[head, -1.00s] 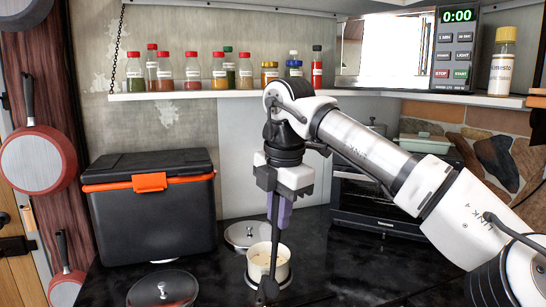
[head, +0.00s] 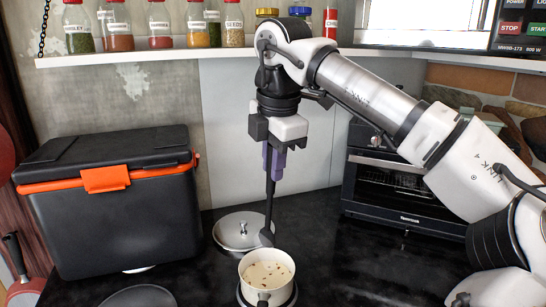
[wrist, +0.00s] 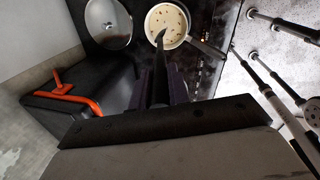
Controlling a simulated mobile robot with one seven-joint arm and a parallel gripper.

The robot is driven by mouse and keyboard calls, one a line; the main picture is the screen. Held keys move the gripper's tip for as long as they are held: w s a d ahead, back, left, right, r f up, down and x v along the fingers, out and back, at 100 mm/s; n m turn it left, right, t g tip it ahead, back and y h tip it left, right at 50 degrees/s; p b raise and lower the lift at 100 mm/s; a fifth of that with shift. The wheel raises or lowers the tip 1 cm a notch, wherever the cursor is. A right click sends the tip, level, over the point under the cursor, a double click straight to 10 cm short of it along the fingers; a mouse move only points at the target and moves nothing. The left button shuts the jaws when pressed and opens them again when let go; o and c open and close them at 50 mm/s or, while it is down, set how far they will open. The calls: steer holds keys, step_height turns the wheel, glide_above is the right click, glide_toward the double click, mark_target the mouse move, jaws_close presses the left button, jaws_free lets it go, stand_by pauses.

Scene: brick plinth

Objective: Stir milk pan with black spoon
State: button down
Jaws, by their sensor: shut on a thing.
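My gripper (head: 273,160) is shut on the black spoon (head: 269,205), which hangs down nearly upright from the purple fingers. The milk pan (head: 267,278) is a small cream pot below the gripper, holding pale milk with brown flecks. In the head view the spoon's lower end shows just above the pan's back rim, apart from the milk. In the wrist view the spoon (wrist: 159,52) overlaps the near left edge of the pan (wrist: 170,14). The pan's dark handle (wrist: 208,48) points right there. The fingers hide the spoon's upper end.
A metal lid (head: 240,232) lies behind the pan. A black cooler with an orange latch (head: 105,178) stands left. A toaster oven (head: 405,190) stands back right. Spice jars line the shelf (head: 150,57) above. Dark counter (head: 350,265) is clear right of the pan.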

steer(key=shift+s+f+b, duration=0.3)
steer(key=shift+f+b, duration=0.1)
steer(key=shift+f, duration=0.1)
step_height(320, 180, down, 10)
steer(key=b, duration=0.8)
steer(key=shift+w+f, duration=0.25)
steer(key=shift+s, duration=0.15)
